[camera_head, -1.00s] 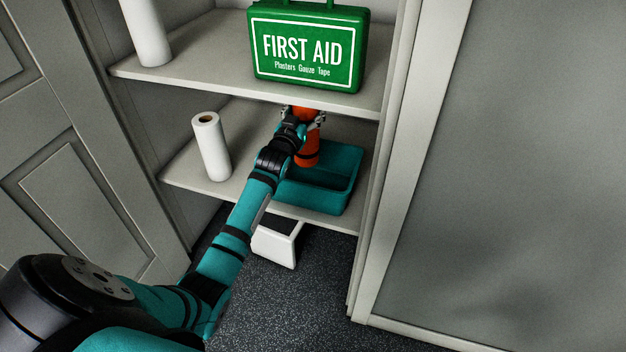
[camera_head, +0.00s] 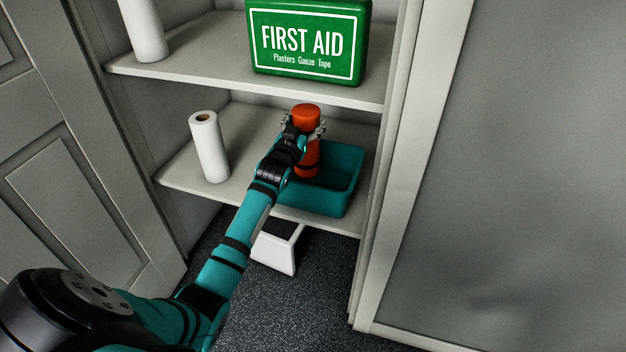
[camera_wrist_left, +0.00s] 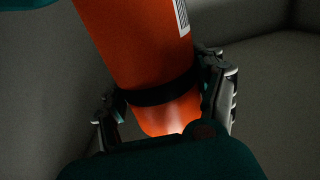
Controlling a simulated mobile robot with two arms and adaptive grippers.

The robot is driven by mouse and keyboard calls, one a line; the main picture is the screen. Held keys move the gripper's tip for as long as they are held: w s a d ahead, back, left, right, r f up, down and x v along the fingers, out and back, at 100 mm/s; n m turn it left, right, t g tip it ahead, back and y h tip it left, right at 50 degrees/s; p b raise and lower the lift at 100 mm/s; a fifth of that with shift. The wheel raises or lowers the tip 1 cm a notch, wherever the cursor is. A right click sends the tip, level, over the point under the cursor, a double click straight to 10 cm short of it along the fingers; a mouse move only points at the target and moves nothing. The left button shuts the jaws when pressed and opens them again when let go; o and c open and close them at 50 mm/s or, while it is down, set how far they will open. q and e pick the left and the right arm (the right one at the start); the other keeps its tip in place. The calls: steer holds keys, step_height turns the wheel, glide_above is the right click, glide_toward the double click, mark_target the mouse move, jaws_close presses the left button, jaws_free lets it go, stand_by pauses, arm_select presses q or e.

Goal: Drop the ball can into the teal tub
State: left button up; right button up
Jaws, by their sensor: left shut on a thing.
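The ball can is an orange cylinder (camera_head: 306,158) with a dark band and an orange-red top. My left gripper (camera_head: 306,130) is shut on it, and the can is nearly upright. The teal tub (camera_head: 343,196) stands on the lower shelf, and the can is over its left part in the head view. I cannot tell how far the can's lower end is from the tub floor. In the left wrist view the can (camera_wrist_left: 135,45) lies between the two fingers (camera_wrist_left: 165,100). My right gripper is not in view.
A paper towel roll (camera_head: 209,148) stands on the lower shelf (camera_head: 180,172), left of the tub. Above, the upper shelf (camera_head: 200,70) holds a green first aid box (camera_head: 305,42) and another white roll (camera_head: 142,28). A white object (camera_head: 273,252) is below on the floor.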

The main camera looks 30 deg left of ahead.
arm_select(q)
steer(key=shift+r, duration=0.1)
steer(key=o, duration=1.7)
steer(key=shift+o, duration=0.6)
steer(key=v, duration=1.2)
